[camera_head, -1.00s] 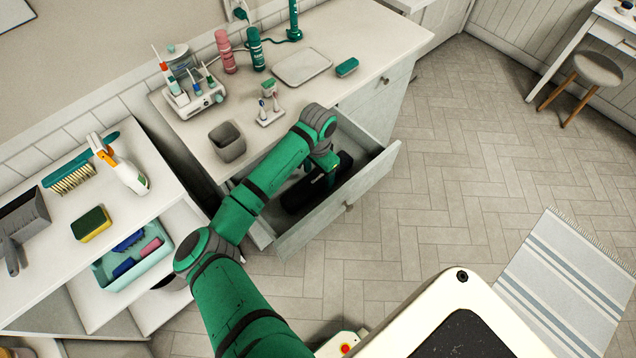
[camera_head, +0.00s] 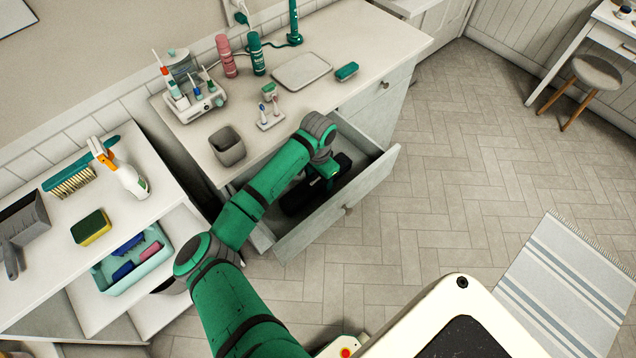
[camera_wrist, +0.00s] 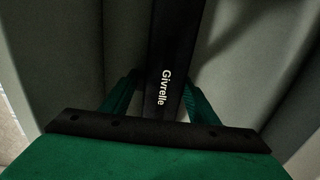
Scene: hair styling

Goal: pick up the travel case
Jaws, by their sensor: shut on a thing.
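The travel case (camera_head: 297,200) is a long black case lying in the open drawer. In the wrist view the case (camera_wrist: 176,45) runs up the middle and bears the white word "Givrelle". My gripper (camera_wrist: 162,88) has one green finger on each side of the case and is shut on it. In the head view my gripper (camera_head: 328,173) is down in the drawer at the case's far right part, and my wrist hides some of it.
The open drawer (camera_head: 352,208) has walls close around the case and my gripper.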

